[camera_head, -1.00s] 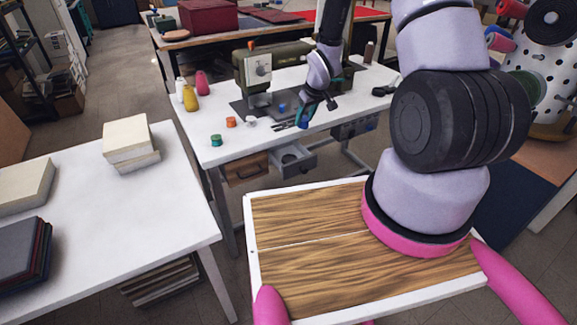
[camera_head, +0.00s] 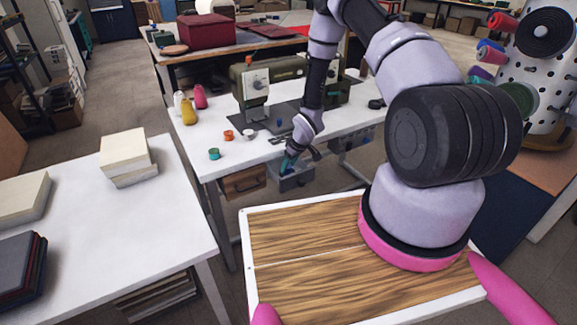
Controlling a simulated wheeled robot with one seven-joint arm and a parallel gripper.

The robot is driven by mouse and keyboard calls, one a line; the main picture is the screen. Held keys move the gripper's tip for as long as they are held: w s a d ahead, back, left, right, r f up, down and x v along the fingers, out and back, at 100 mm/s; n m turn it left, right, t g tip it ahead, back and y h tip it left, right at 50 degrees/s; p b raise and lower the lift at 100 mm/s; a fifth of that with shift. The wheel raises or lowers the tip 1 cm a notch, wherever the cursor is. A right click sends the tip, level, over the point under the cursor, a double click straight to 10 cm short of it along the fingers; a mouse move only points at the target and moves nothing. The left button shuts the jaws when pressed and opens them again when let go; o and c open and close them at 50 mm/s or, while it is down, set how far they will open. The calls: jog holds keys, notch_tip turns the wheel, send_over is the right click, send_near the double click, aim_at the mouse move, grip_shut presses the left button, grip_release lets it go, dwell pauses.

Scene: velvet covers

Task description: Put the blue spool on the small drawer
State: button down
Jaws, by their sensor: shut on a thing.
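The fingertips are at or just above the drawer's opening. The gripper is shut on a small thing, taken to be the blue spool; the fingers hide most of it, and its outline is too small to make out. I cannot tell whether it touches the drawer.
A green spool (camera_head: 214,154), an orange spool (camera_head: 228,135) and a white spool (camera_head: 249,134) stand on the sewing table (camera_head: 215,120). The sewing machine (camera_head: 253,85) is behind. A wooden drawer (camera_head: 243,183) sits left of the grey one. A white table (camera_head: 110,225) is at left.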

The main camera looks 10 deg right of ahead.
jog(key=shift+f, duration=0.2)
jog(key=shift+c, duration=1.6)
grip_release()
jog(key=v, duration=1.2)
jog(key=shift+r, duration=0.2)
